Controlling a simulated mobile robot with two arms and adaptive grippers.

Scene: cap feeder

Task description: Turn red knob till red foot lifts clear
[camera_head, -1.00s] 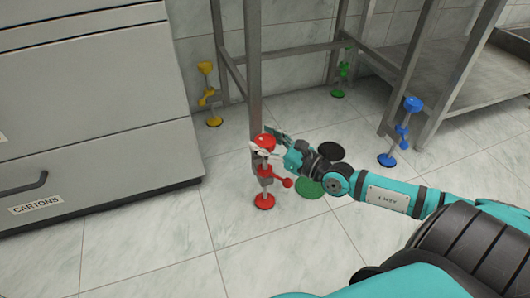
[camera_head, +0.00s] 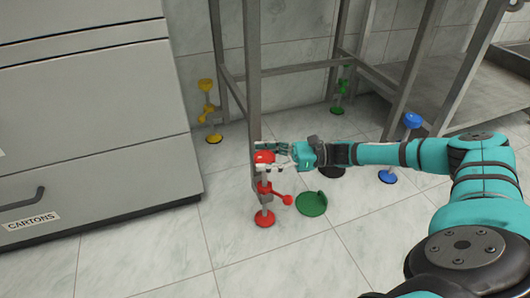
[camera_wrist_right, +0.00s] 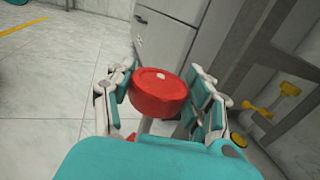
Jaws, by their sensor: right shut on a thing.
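The red knob (camera_head: 264,157) tops a levelling jack on the front leg of the metal frame. My right gripper (camera_head: 273,155) is shut on it from the right. In the right wrist view the knob (camera_wrist_right: 158,92) sits between the two teal-padded fingers and has a small pale mark on top. The red foot (camera_head: 264,219) is a round pad at the bottom of the jack's rod. I cannot tell whether it touches the floor. A red side handle (camera_head: 286,199) sticks out to the right above the foot. My left gripper is not in view.
Yellow (camera_head: 207,108), green (camera_head: 342,90) and blue (camera_head: 402,146) jacks stand at the other legs. A grey cabinet (camera_head: 90,120) stands left. The front floor is clear.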

